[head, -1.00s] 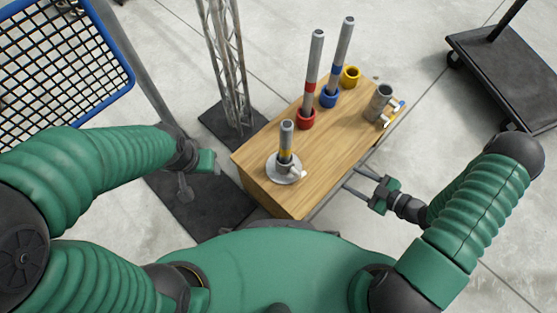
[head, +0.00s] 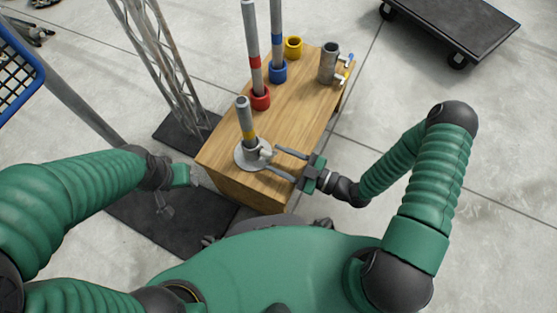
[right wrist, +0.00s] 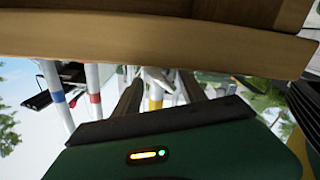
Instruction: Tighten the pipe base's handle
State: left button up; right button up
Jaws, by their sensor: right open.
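The pipe base (head: 243,157) is a round grey disc at the near end of the wooden box top. A grey pipe with a yellow band (head: 246,120) stands in it, leaning slightly in the picture. The base's pale handle (head: 267,151) sticks out on its right side. My right gripper (head: 272,162) is open, with its two dark fingers pointing left at the handle, one on the far side and one on the near side. In the right wrist view, the yellow-banded pipe (right wrist: 156,100) shows between the fingers. My left gripper (head: 188,176) is left of the box, its fingers hard to make out.
Red (head: 260,97) and blue (head: 278,71) holders with tall pipes stand farther back on the wooden box (head: 300,110). A yellow ring (head: 293,46) and a grey cylinder with small handles (head: 329,62) are at the far end. A lattice tower stands left of the box.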

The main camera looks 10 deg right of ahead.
jog(key=shift+w+a, duration=0.3)
jog(key=shift+a, duration=0.1)
grip_shut()
jog(key=m+p, duration=0.3)
jog(key=shift+r, duration=0.2)
jog(key=shift+f+m+p, duration=0.2)
jog(key=shift+m+p, duration=0.85)
jog(key=shift+m, duration=0.85)
